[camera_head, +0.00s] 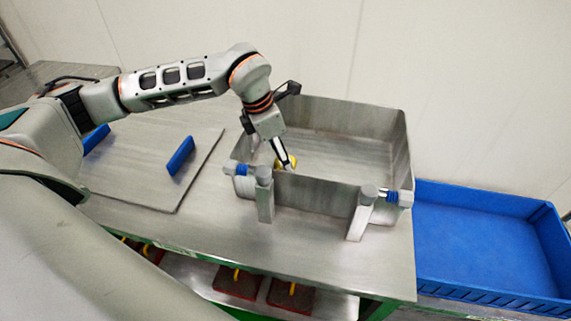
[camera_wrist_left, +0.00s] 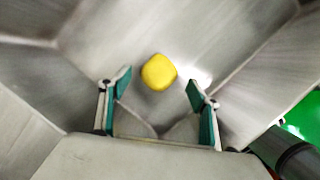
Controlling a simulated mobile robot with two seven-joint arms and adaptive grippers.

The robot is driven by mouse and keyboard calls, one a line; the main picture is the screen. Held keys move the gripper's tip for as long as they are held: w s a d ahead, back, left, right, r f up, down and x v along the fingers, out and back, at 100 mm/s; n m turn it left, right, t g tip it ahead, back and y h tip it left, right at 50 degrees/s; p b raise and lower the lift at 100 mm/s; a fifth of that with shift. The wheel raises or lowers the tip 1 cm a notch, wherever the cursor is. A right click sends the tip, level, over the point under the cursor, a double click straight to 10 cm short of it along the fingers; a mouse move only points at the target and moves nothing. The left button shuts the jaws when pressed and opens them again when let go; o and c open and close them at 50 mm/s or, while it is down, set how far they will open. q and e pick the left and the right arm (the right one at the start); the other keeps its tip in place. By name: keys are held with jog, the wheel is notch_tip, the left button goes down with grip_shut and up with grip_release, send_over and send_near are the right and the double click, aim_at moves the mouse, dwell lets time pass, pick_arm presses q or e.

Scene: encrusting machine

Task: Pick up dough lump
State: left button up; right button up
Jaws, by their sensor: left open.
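A yellow dough lump (camera_wrist_left: 159,72) lies on the bottom of a metal bin (camera_head: 352,164). In the left wrist view it sits just beyond and between the two open fingers, and nothing touches it. In the head view the lump (camera_head: 288,161) is partly hidden behind a finger. My left gripper (camera_head: 279,158) reaches down into the near left part of the bin from above, and it also shows in the left wrist view (camera_wrist_left: 158,90), open and empty. My right gripper is not in view.
The bin's walls stand close around the gripper, with blue-ended clamps (camera_head: 371,193) along its front. A blue crate (camera_head: 485,240) is at the right. A metal plate with blue handles (camera_head: 150,165) lies left. Red items with yellow handles sit on the lower shelf.

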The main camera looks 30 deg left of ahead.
pick_arm(q)
jog(key=x, duration=0.3)
jog(key=shift+a, duration=0.1)
jog(key=c, duration=1.2)
jog(key=shift+c, duration=0.2)
